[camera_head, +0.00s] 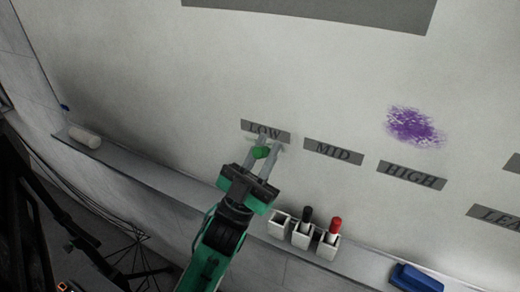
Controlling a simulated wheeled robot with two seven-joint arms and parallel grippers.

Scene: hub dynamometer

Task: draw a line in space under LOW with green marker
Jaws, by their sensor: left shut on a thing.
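My left gripper (262,154) is raised in front of the whiteboard (300,70), just at and below the LOW label (265,131). It is shut on the green marker (261,152), whose green end shows between the fingers. I cannot tell whether the marker touches the board. The fingers partly cover the LOW label and the space under it. No green line shows on the board, though part of that space is hidden. My right gripper is not in view.
A ledge (165,176) runs below the board. On it stand white holders (300,239), one empty, with a black marker (306,217) and a red marker (334,229). A blue eraser (415,278) lies right. MID (333,152) and HIGH (411,175) labels sit right; purple scribble (414,126) is above HIGH.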

